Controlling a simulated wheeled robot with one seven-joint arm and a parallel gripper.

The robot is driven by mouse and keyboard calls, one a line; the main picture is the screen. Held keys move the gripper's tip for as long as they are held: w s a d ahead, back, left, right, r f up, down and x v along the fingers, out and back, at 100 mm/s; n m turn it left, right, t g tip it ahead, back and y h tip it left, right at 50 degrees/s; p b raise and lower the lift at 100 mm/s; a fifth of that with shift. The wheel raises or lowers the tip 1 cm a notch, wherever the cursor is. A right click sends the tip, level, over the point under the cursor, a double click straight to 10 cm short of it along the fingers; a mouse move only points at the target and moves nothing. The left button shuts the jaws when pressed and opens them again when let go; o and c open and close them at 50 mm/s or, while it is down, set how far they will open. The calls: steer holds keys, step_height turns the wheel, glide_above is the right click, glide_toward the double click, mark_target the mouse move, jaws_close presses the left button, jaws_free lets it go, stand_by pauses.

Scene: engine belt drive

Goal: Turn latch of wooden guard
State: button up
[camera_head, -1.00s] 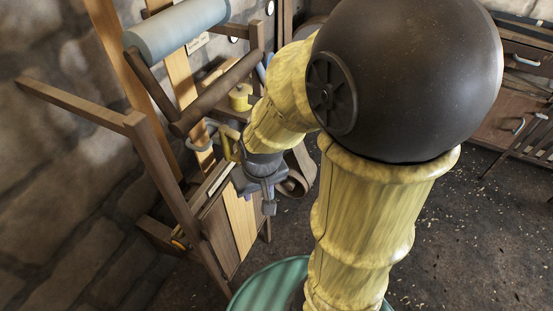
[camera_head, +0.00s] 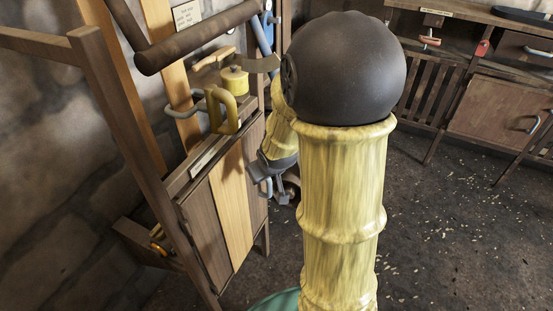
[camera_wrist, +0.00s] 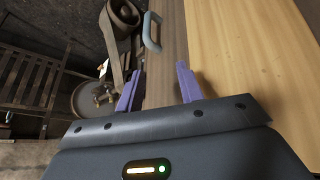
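The wooden guard (camera_head: 231,208) is a boarded panel with a pale middle strip and darker side boards, low on the wooden frame. It also shows close up in the wrist view (camera_wrist: 240,50). A grey U-shaped handle (camera_wrist: 152,31) sits on its dark board ahead of my fingers; whether it is the latch I cannot tell. My gripper (camera_wrist: 158,88) is open, its two purple fingers apart with nothing held between them. In the head view my gripper (camera_head: 268,184) is at the guard's right side, partly hidden by my arm.
A dark roller (camera_head: 198,38) crosses the frame higher up. A workbench (camera_head: 500,100) stands at back right. The floor (camera_head: 450,220) between is open.

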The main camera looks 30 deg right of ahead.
steer(key=w+d+f+n+t+y, duration=0.35)
steer(key=w+d+t, duration=0.25)
steer(key=w+d, duration=0.65)
steer(key=s+d+f+n+t+y, duration=0.1)
steer(key=s+d+y, duration=0.3)
steer(key=s, duration=0.2)
steer(key=s+d+f+n+y, duration=0.2)
steer(key=s+d+y, duration=0.2)
steer(key=s, duration=0.2)
steer(key=shift+s+t+y, duration=0.15)
steer(key=shift+t+y, duration=0.2)
steer(key=shift+t, duration=0.05)
steer(key=x, duration=1.7)
steer(key=shift+a, duration=0.1)
jaws_close()
